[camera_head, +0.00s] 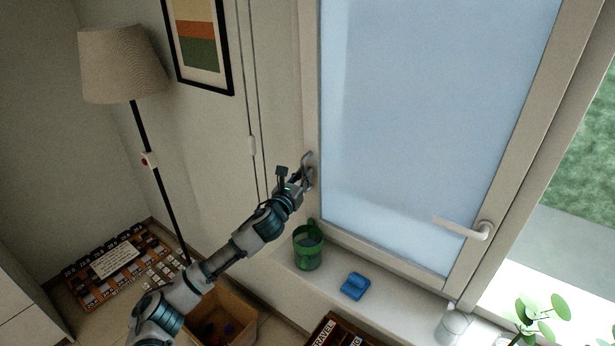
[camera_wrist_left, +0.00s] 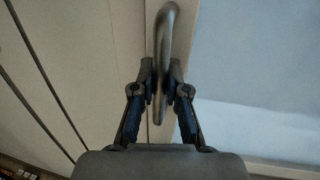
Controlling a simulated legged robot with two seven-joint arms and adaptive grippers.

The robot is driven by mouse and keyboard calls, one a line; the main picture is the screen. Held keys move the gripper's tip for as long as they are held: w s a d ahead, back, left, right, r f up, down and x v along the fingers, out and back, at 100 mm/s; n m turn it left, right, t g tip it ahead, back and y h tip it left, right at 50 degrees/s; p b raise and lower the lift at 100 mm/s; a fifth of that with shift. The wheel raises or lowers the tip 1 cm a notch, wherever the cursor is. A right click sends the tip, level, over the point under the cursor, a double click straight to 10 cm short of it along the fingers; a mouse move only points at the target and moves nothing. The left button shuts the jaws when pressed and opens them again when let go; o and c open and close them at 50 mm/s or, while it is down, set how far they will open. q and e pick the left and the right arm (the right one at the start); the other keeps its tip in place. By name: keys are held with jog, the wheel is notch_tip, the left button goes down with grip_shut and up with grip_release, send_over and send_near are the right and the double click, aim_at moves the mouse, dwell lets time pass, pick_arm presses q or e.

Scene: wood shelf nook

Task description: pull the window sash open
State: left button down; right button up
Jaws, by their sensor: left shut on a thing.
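The window sash (camera_head: 512,150) is a pale frame around a large bluish pane. A white lever handle (camera_head: 465,229) is on its right side, level, with no gripper near it. My left gripper (camera_head: 304,177) is at the left edge of the window. A grey curved metal handle (camera_wrist_left: 166,35) stands upright between its fingers in the left wrist view. The left gripper (camera_wrist_left: 160,88) is shut on that handle; the fingers cover its middle. The pane also shows at the right of the wrist view. My right gripper is not in view.
A green mug (camera_head: 308,252), a blue object (camera_head: 355,286) and a glass jar (camera_head: 453,325) stand on the sill below. A leafy plant (camera_head: 540,318) is at bottom right. A floor lamp (camera_head: 122,65) and an open box (camera_head: 232,308) are left.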

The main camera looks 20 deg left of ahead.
pick_arm(q)
jog(key=shift+s+a+f+b, duration=0.15)
jog(key=shift+s+a, duration=0.05)
jog(key=shift+s, duration=0.25)
jog(key=shift+s+a+f+b, duration=0.15)
jog(key=shift+s+a, duration=0.05)
jog(key=shift+s, duration=0.25)
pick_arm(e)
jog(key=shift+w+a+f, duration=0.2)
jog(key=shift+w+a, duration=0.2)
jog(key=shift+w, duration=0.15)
pick_arm(q)
jog(key=c, duration=1.2)
grip_release()
jog(key=shift+t, duration=0.3)
jog(key=s, duration=0.4)
jog(key=s+a+f, duration=0.1)
jog(key=s, duration=0.6)
jog(key=shift+s+a+f, duration=0.25)
jog(key=shift+s+a, duration=0.05)
jog(key=shift+a, duration=0.1)
